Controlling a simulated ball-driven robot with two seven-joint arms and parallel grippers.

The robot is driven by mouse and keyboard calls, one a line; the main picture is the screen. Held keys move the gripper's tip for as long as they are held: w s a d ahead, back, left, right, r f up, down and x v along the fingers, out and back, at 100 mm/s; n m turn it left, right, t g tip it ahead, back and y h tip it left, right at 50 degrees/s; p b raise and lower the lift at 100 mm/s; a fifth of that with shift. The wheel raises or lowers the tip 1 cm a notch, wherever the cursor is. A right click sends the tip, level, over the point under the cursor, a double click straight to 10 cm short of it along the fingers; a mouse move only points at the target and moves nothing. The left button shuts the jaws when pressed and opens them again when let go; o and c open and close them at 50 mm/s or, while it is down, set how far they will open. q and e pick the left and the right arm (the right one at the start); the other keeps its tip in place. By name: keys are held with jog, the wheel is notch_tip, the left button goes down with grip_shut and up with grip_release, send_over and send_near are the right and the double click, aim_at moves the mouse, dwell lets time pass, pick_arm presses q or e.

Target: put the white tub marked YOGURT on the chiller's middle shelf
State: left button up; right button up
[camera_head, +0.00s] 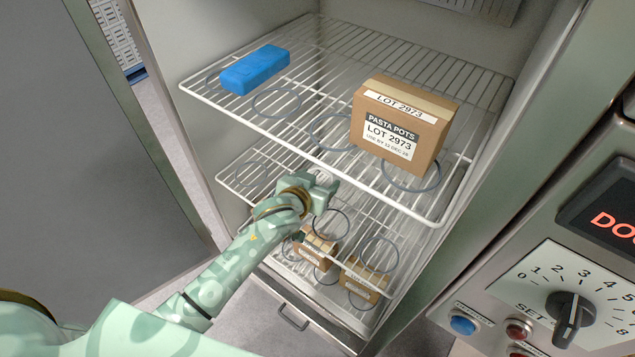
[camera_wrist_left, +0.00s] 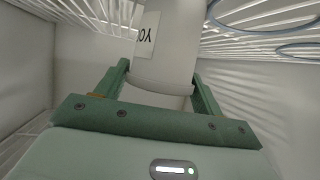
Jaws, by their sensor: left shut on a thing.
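My left gripper (camera_head: 324,190) reaches into the open chiller, below the front edge of the top shelf, at the middle wire shelf (camera_head: 236,182). It is shut on the white tub. In the left wrist view the tub (camera_wrist_left: 172,52) sits between the green fingers (camera_wrist_left: 160,85), with part of a label reading "YO" showing. In the head view the tub is mostly hidden by the gripper and the top shelf's wires. I cannot tell whether it touches the middle shelf. My right gripper is not in view.
Small cartons (camera_head: 315,252) (camera_head: 360,284) stand lower down. The grey door (camera_head: 70,130) is open at left. A control panel (camera_head: 540,270) stands at right.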

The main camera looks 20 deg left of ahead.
pick_arm(q)
jog(key=shift+f, duration=0.1)
jog(key=o, duration=1.4)
jog(key=shift+r, duration=0.2)
jog(key=p+v, duration=0.3)
jog(key=v, duration=0.9)
jog(key=shift+s+f, duration=0.1)
